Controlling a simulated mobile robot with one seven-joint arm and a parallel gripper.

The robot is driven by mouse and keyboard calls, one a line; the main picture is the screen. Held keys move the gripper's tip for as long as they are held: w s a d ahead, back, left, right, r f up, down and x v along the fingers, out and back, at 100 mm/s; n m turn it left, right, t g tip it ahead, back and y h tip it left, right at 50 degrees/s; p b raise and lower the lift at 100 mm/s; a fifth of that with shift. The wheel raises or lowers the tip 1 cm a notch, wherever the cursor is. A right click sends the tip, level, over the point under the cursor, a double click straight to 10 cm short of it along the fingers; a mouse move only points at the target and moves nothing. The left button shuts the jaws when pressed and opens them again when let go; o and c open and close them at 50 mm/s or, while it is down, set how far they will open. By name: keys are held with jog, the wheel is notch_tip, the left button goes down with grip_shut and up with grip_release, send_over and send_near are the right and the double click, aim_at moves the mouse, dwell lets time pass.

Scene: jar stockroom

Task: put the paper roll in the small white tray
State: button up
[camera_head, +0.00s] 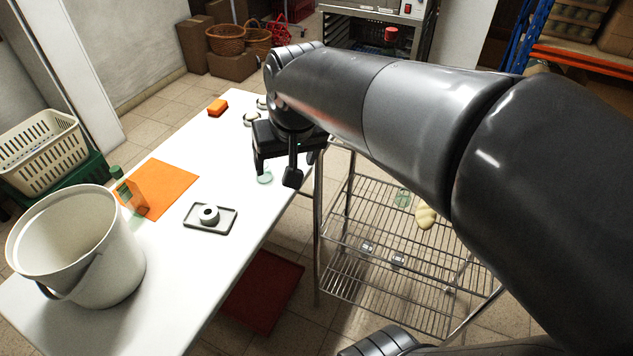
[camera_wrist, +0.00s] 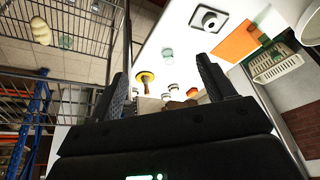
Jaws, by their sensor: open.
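The paper roll (camera_head: 208,213) is a short white roll with a dark hole. It stands upright on the small white tray (camera_head: 225,226), which has a dark rim and lies near the middle of the white table. In the wrist view the roll (camera_wrist: 209,18) and the tray (camera_wrist: 197,24) show near the top edge. My gripper (camera_head: 275,174) is open and apart from the roll, near the table's right edge, behind and right of the tray. In the wrist view nothing is between its fingers (camera_wrist: 162,65) that I can see held.
A small clear glass (camera_head: 265,177) stands close to my gripper. A white bucket (camera_head: 75,245), an orange mat (camera_head: 160,187) with a bottle and an orange sponge (camera_head: 217,107) are on the table. A wire rack cart (camera_head: 380,262) stands right of the table. Table space around the tray is clear.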

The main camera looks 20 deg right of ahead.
jog(key=s+d+f+t, duration=0.1)
jog(key=s+d, duration=0.2)
jog(key=s, duration=0.7)
jog(key=shift+s+d+f+h, duration=0.2)
jog(key=shift+s+h, duration=0.1)
jog(key=shift+s, duration=0.1)
dwell(0.6)
